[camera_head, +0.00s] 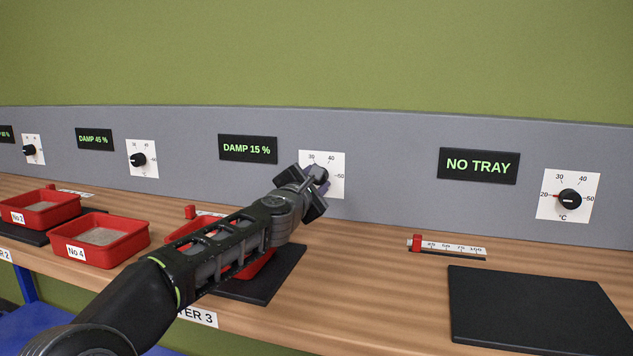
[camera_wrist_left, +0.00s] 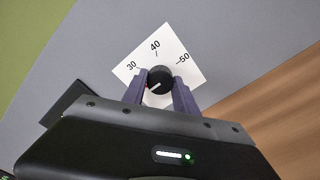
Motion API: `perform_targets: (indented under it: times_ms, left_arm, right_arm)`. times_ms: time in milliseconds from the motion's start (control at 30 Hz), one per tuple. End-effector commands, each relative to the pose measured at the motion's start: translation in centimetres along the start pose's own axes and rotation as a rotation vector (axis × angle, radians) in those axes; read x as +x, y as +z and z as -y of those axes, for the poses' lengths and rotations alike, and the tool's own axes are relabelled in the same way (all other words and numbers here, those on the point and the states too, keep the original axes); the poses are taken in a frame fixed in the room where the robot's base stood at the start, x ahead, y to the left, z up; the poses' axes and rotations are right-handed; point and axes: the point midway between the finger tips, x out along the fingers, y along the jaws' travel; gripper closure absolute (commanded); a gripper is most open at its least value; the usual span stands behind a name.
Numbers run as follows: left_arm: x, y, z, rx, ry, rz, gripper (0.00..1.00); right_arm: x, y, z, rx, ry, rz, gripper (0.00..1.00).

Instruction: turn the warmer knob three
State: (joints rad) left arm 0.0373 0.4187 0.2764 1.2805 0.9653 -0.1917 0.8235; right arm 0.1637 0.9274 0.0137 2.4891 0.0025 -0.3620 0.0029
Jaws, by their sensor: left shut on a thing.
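The knob of warmer three (camera_wrist_left: 160,79) is black and round, on a white dial plate (camera_wrist_left: 183,60) marked 30, 40 and 50 in the left wrist view. My left gripper (camera_wrist_left: 159,92) has its two fingers on either side of the knob and is shut on it. In the head view my left gripper (camera_head: 314,186) is at the same dial plate (camera_head: 336,163) and hides most of the knob. The display (camera_head: 248,149) beside it reads DAMP 15 %. My right gripper is not in view.
A red tray (camera_head: 265,262) on a black pad lies partly hidden under my left arm. To the right are a NO TRAY display (camera_head: 479,166), another knob (camera_head: 570,199), a slider scale (camera_head: 450,247) and an empty black pad (camera_head: 540,308). Other red trays stand left.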

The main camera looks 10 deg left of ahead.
Motion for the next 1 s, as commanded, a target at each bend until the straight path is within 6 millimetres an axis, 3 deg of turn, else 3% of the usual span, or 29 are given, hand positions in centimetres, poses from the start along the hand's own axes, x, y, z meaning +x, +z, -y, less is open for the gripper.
perform_targets:
  times_ms: [533, 567, 800, 1000]
  left_arm:
    - [0.04, -0.13, 0.14, -0.036, -0.002, -0.002, 1.0]
    - [0.04, -0.14, 0.15, -0.036, -0.002, -0.002, 0.64]
    - [0.02, -0.08, 0.08, -0.035, -0.001, -0.001, 0.44]
    - [0.01, -0.04, 0.05, -0.034, -0.001, -0.001, 0.44]
  right_arm:
    - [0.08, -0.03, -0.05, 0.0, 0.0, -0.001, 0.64]
    - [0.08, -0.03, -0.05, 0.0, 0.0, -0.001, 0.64]
    - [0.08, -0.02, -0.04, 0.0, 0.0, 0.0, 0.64]
    - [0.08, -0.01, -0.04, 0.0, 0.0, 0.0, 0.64]
